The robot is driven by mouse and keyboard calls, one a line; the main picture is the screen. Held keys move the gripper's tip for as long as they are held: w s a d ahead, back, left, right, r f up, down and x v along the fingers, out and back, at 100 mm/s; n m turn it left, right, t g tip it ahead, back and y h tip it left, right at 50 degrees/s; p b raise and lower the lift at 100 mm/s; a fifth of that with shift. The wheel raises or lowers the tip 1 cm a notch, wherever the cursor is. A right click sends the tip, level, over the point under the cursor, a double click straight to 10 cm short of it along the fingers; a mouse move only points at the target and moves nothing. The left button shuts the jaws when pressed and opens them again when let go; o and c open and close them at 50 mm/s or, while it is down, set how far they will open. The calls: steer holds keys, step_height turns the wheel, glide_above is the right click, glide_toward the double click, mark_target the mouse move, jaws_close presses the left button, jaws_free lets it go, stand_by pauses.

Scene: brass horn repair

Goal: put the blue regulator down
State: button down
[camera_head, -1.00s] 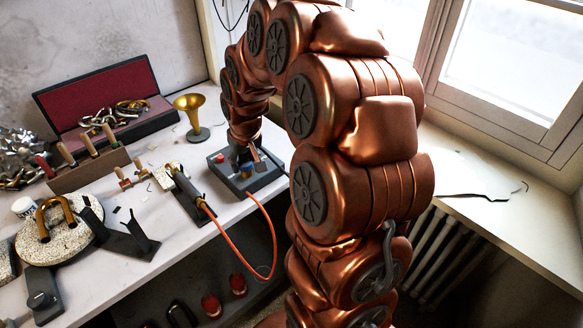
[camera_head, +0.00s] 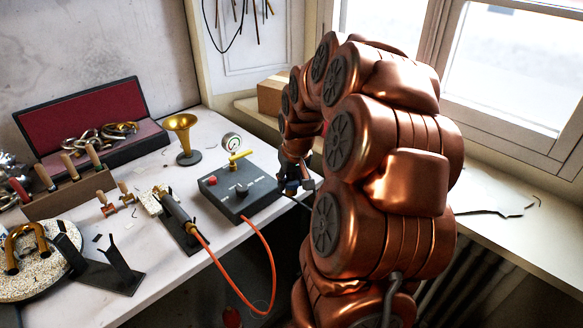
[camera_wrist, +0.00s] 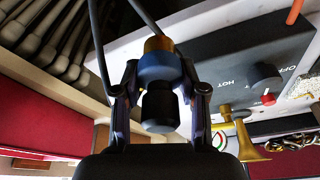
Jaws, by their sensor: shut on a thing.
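The blue regulator (camera_wrist: 158,68) has a blue body, a black knob end and a brass end, and sits between the two fingers of my gripper (camera_wrist: 161,92). My gripper is shut on it. In the head view my gripper (camera_head: 297,186) is just right of the dark grey control box (camera_head: 240,190), near the bench's front right edge. The regulator is small and mostly hidden there. Whether it touches any surface is unclear. The box also shows in the wrist view (camera_wrist: 225,55), with its HOT and OFF lettering and dial.
A round gauge (camera_head: 232,142) and a yellow-handled part (camera_head: 238,157) are at the box. A brass horn bell (camera_head: 182,135) stands behind it. A torch (camera_head: 178,213) with an orange hose (camera_head: 262,262) lies left. A cardboard box (camera_head: 275,95) sits behind my arm.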

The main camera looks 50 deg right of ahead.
steer(key=w+d+p, duration=0.1)
steer(key=w+d, duration=0.1)
steer(key=w+d+p, duration=0.1)
steer(key=w+d, duration=0.2)
steer(key=w+d+f, duration=0.1)
steer(key=w+d, duration=0.1)
steer(key=d, duration=0.1)
steer(key=shift+w+d+p, duration=0.25)
steer(key=shift+w+p, duration=0.1)
steer(key=shift+p, duration=0.05)
steer(key=shift+f+p, duration=0.65)
steer(key=shift+f, duration=1.15)
steer(key=shift+f, duration=0.1)
steer(key=c, duration=0.6)
jaws_free()
steer(key=shift+c, duration=0.2)
steer(key=b+v, duration=0.3)
steer(key=v, duration=0.9)
